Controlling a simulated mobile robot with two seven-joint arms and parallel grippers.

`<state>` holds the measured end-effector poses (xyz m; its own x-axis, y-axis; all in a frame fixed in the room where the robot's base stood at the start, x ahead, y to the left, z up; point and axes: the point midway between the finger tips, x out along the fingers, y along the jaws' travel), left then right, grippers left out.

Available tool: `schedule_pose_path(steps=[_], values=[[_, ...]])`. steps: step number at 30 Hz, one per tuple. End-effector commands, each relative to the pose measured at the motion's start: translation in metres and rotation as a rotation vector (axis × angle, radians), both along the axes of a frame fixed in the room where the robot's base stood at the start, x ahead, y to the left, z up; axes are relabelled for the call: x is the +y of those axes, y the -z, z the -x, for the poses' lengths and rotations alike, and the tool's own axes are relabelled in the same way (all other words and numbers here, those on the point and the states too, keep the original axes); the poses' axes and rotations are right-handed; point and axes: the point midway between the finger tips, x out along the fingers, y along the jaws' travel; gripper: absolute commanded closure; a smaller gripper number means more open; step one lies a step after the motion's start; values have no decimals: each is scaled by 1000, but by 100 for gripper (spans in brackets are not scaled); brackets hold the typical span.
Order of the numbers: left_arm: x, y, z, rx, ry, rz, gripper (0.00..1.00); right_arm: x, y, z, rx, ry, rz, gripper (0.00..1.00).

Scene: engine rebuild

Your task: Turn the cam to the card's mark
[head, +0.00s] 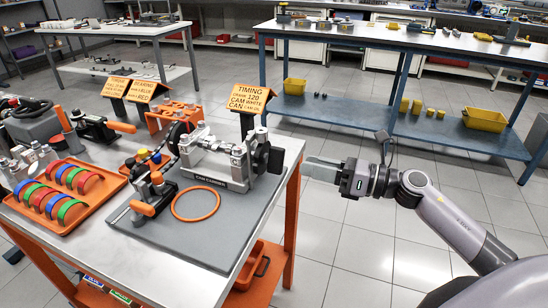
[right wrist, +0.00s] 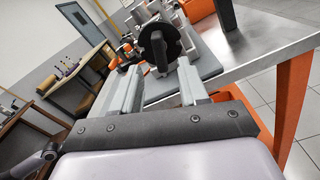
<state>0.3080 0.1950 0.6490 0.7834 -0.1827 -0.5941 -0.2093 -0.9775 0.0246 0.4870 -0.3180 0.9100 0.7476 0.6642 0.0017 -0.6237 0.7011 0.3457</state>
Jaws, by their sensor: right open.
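The cam carrier (head: 222,168), a silver metal assembly labelled on its front, stands on a grey mat (head: 190,236) on the workbench. A black round wheel with a bar (head: 262,156) sits at its right end; the wheel also shows in the right wrist view (right wrist: 158,44). My left gripper is out of view.
An orange tray (head: 107,214) of coloured half-rings lies at the left. An orange ring (head: 217,206) lies on the mat before the carrier. Two more orange cards (head: 147,90) stand behind. A blue-framed bench (head: 400,125) is beyond; the floor between is clear.

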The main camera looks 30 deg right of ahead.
Motion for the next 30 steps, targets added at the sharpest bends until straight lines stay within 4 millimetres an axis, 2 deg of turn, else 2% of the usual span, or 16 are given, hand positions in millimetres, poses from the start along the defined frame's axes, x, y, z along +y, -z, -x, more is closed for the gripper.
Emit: schedule_pose_path(steps=[5, 18, 30], values=[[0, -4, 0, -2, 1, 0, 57, 8, -2, -9, -4, -2, 5, 56], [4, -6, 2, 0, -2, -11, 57, 42, -1, -48, -2, -1, 2, 56], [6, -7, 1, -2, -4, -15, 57, 48, 0, -53, -1, -2, 3, 56]])
